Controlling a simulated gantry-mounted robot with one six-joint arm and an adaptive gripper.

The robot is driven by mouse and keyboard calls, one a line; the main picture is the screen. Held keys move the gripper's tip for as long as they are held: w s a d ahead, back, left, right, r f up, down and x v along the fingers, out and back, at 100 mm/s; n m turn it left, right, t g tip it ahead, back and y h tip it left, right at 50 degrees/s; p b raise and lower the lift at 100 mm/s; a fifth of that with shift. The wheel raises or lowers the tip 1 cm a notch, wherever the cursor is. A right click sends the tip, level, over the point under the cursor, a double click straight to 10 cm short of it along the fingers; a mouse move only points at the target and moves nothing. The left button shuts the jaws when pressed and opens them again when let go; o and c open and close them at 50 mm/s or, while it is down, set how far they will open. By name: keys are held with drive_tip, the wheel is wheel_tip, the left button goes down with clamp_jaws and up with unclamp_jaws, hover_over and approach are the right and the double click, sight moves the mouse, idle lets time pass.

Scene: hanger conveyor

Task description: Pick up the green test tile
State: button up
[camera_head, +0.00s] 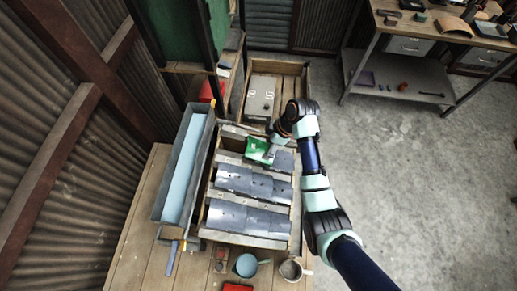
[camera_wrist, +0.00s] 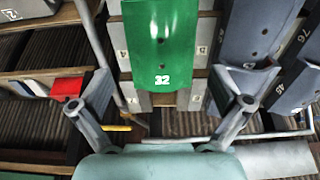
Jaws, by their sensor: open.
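The green test tile (camera_wrist: 160,42) is a flat panel with small holes and a white 32, at the top middle of the wrist view. In the head view the green tile (camera_head: 258,149) lies in the back row of a wooden rack, partly hidden by my gripper. My gripper (camera_wrist: 168,82) is open, with one finger on each side of the tile's near end. The fingers look apart from the tile; their height over it is hard to tell. In the head view my gripper (camera_head: 276,138) is at the rack's back right.
Grey tiles (camera_head: 252,183) fill the nearer rack rows, and another grey tile (camera_wrist: 250,35) sits right of the green one. A long trough with light blue inside (camera_head: 183,170) stands left of the rack. A grey case (camera_head: 260,97) lies behind. Mugs (camera_head: 246,265) stand in front.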

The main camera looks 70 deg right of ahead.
sight(262, 149)
drive_tip(key=x, duration=0.7)
drive_tip(key=shift+f, duration=0.3)
drive_tip(key=shift+r, duration=0.1)
drive_tip(key=c, duration=1.2)
